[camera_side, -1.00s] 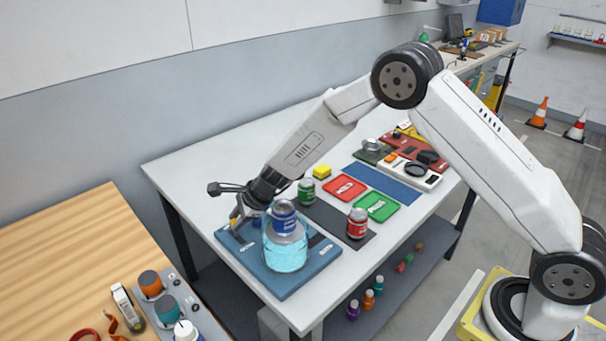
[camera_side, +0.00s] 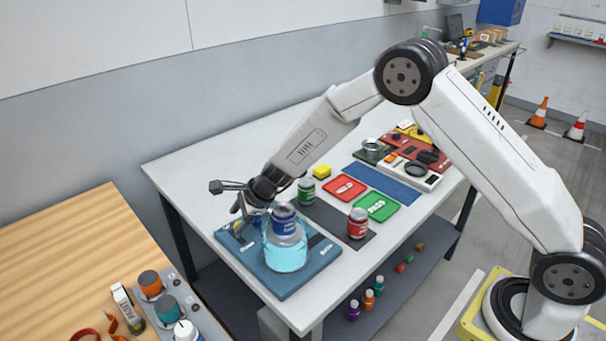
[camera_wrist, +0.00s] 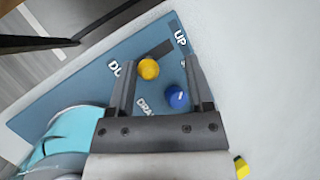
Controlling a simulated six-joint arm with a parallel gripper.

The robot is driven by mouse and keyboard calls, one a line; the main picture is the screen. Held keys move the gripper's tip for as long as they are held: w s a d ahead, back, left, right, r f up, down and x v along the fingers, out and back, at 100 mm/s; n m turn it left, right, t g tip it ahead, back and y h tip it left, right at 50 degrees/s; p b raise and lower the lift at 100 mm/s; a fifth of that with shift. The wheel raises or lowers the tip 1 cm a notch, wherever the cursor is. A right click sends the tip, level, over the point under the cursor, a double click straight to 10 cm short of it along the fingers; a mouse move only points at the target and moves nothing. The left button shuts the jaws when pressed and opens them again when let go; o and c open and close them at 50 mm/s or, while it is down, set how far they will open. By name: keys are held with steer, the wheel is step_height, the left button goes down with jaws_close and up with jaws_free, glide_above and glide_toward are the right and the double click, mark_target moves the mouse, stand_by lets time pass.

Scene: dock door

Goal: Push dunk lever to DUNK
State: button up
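In the wrist view, a round yellow knob (camera_wrist: 148,69) sits beside partly hidden lettering starting "DU" on the blue base plate (camera_wrist: 85,87). A dark slot runs from near it toward the "UP" lettering. A blue knob (camera_wrist: 178,97) is closer, near lettering starting "DRA". My gripper (camera_wrist: 160,72) has its fingers apart, with the yellow knob between them in the picture, nearer the left finger; contact cannot be told.
A green can (camera_side: 306,191) and a red can (camera_side: 357,223) stand right of the plate, beside red (camera_side: 345,188) and green trays (camera_side: 377,206). A yellow block (camera_side: 322,171) lies behind. The white table (camera_side: 205,191) is clear at the left back.

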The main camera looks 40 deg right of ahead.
steer(key=v, duration=0.7)
steer(key=shift+s, duration=0.1)
stand_by(0.5)
steer(key=s+d+r+n+h, duration=0.4)
steer(key=s+d+n, duration=0.3)
steer(key=d+n, duration=0.5)
steer(key=s+f+n+g, duration=0.1)
steer(key=s+n+g, duration=0.2)
steer(key=s+n, duration=0.6)
steer(key=s, duration=0.9)
steer(key=shift+s+a+f+n, duration=0.2)
steer(key=shift+s+a+n, duration=0.1)
steer(key=shift+a+n, duration=0.1)
